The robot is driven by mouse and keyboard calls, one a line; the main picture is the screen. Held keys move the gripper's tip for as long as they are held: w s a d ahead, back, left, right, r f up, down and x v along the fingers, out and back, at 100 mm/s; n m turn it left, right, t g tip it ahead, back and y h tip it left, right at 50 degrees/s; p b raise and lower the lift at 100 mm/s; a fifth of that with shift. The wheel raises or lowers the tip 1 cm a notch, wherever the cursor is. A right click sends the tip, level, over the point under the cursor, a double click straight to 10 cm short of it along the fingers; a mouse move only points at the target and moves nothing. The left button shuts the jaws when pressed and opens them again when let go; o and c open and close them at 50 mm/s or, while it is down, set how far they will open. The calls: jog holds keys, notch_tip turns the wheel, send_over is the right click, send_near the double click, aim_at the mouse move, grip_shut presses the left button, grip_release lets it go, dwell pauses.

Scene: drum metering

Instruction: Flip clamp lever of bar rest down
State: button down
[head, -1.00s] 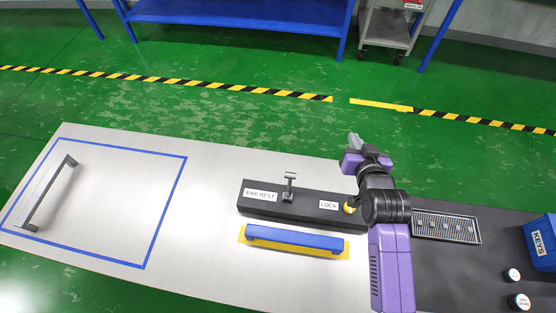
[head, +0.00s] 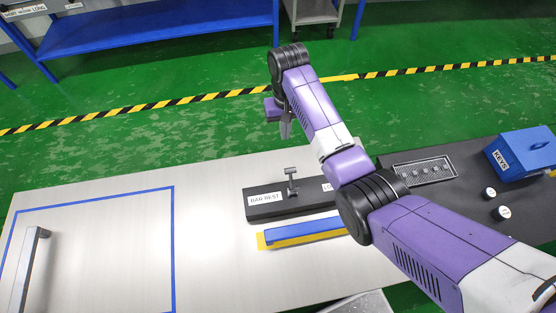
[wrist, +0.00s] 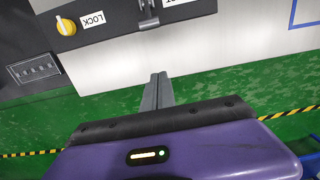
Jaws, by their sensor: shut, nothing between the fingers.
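The bar rest is a long dark block (head: 262,207) with a "BAR REST" label on the table. Its clamp lever (head: 291,180) stands upright on the block, with a crosspiece at its top. The lever's lower part (wrist: 148,17) shows at the top edge of the wrist view, cut off by the frame. My gripper (head: 286,132) is shut and empty, fingers pointing down, behind the block and apart from the lever. In the wrist view the closed fingertips (wrist: 159,78) appear over the table's far edge.
A blue bar (head: 298,230) lies on a yellow strip in front of the block. A yellow lock knob (wrist: 66,25) is beside the lever. A blue KEYS box (head: 522,153) and slotted tray (head: 425,171) are at right. A grey handle (head: 27,265) lies left; the table between is clear.

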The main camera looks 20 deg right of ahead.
jog(key=shift+s+g, duration=0.3)
jog(key=shift+s, duration=0.35)
jog(key=s+f+p, duration=0.1)
jog(key=s+f, duration=0.3)
jog(key=f, duration=0.4)
jog(key=shift+s+a+p, duration=0.2)
jog(key=shift+a+p, duration=0.15)
jog(key=shift+a, duration=0.05)
dwell(0.4)
